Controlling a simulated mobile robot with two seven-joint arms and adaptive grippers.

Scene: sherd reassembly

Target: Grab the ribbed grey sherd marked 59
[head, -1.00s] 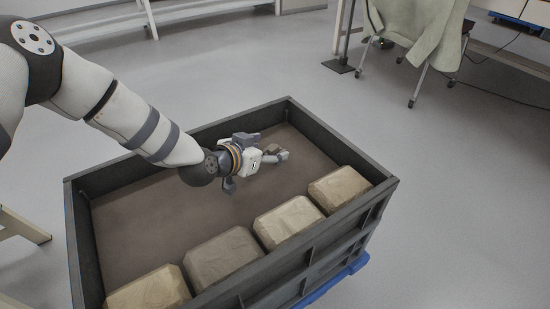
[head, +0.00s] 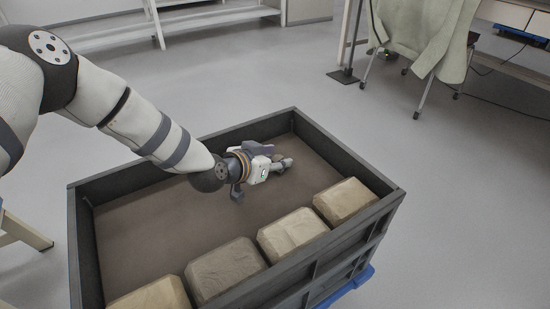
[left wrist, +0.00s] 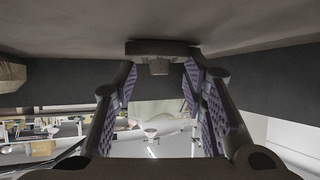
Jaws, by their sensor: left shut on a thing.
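My left gripper (head: 276,163) reaches low into the dark crate (head: 85,240), near its far right part. In the left wrist view its two purple-padded fingers (left wrist: 160,82) close on a grey-brown sherd (left wrist: 162,48), which spans the gap at the fingertips. No mark or ribbing can be read on the sherd. In the head view the gripper and its fingers largely hide the sherd. I cannot tell whether the sherd touches the crate floor. My right gripper is not in view.
Several sandy blocks, one at the right (head: 343,200) and one nearer the middle (head: 225,268), line the crate's near side. The brown crate floor (head: 150,225) is bare left of my gripper. The crate walls stand around it. A draped chair (head: 425,40) stands on the floor behind.

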